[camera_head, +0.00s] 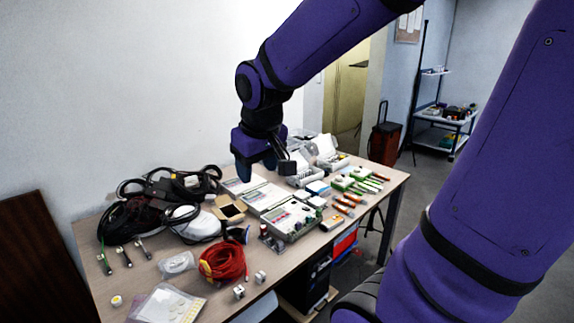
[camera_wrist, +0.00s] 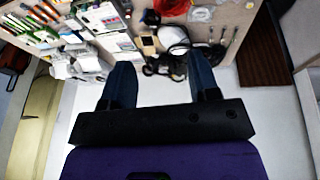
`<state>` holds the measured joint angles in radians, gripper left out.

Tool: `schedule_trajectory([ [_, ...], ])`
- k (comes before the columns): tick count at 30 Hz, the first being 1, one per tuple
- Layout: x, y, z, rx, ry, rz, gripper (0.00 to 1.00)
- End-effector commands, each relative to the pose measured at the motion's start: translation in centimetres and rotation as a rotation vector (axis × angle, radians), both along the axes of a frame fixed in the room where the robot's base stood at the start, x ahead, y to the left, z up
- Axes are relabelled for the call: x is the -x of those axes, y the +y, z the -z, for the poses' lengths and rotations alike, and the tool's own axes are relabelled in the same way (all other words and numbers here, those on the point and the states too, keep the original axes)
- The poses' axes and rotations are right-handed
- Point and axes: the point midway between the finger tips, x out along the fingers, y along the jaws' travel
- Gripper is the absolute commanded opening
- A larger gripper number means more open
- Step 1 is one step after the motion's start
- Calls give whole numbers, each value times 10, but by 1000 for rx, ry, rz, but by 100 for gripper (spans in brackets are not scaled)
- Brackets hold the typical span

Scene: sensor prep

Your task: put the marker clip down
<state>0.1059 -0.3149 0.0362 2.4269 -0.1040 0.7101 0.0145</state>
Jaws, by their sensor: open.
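My gripper (camera_head: 262,170) hangs over the back part of the table (camera_head: 135,284), above the white boxed devices, partly hidden by its own wrist in the head view. In the wrist view my gripper (camera_wrist: 160,68) shows two dark blue fingers spread wide with nothing between them. I cannot pick out the marker clip for sure. Small white pieces (camera_head: 239,292) lie at the table's front, and small orange-and-white pieces (camera_head: 345,205) lie toward its right side; all are too small to name.
Black cables (camera_head: 135,222) heap at the back left. Bare tabletop shows at the front left. The wall stands close behind.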

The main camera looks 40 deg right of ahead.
Motion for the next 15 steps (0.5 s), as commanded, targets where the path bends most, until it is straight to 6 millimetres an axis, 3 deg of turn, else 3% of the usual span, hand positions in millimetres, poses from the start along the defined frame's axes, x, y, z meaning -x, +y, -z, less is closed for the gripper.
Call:
schedule_trajectory([
  [6,58,19,-35,-35,-74,-12,55],
  [15,116,33,-53,-86,-137,-32,55],
])
